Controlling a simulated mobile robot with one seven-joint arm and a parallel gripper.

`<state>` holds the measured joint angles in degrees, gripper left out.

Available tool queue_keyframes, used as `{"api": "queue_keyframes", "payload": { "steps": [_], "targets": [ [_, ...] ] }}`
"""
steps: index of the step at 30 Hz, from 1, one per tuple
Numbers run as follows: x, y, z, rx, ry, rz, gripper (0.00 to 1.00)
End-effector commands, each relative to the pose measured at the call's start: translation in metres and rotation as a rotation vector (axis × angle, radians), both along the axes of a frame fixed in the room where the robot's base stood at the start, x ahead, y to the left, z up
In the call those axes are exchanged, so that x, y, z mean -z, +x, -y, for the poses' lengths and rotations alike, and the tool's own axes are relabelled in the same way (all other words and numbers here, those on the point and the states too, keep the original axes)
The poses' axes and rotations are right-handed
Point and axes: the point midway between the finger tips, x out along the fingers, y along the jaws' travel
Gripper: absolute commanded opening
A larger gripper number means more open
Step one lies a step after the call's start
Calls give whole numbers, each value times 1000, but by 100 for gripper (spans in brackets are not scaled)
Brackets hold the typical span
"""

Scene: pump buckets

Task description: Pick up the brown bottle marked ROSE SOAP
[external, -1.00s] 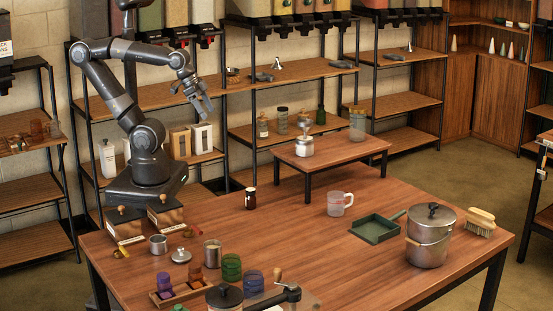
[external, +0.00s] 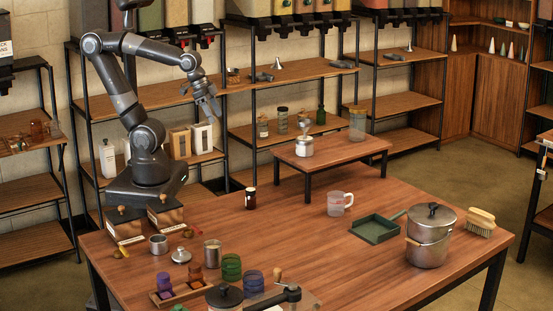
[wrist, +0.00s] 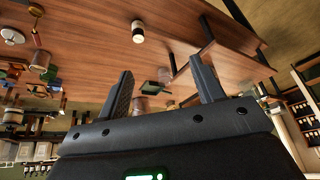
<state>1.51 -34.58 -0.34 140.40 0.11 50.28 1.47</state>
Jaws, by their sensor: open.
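A small dark brown bottle (external: 250,198) with a pale label stands upright on the big wooden table, left of the clear measuring jug; its lettering is too small to read. In the wrist view, a small bottle with a pale label (wrist: 138,32) shows at the upper left, beyond the fingers, and looks like the same one. My gripper (external: 209,114) is open and empty, high above the table and up-left of the bottle in the external view. Its two spread fingers show in the wrist view (wrist: 161,68) with nothing between them.
A clear jug (external: 339,203), a green tray (external: 377,229) and a steel pot (external: 428,245) stand to the bottle's right. Tins and coloured cups (external: 231,267) stand at the front left. A low riser (external: 350,150) is behind. The wood around the bottle is clear.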

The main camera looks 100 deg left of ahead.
Motion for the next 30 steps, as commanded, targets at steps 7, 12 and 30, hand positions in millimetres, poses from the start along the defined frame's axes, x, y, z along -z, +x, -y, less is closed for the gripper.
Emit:
{"api": "queue_keyframes", "payload": {
  "steps": [7, 12, 30],
  "targets": [
    [34, 53, 20, 97, 28, -128, 61],
    [65, 85, 35, 163, 45, -208, 61],
    [176, 146, 81, 332, 79, -410, 61]
  ]
}}
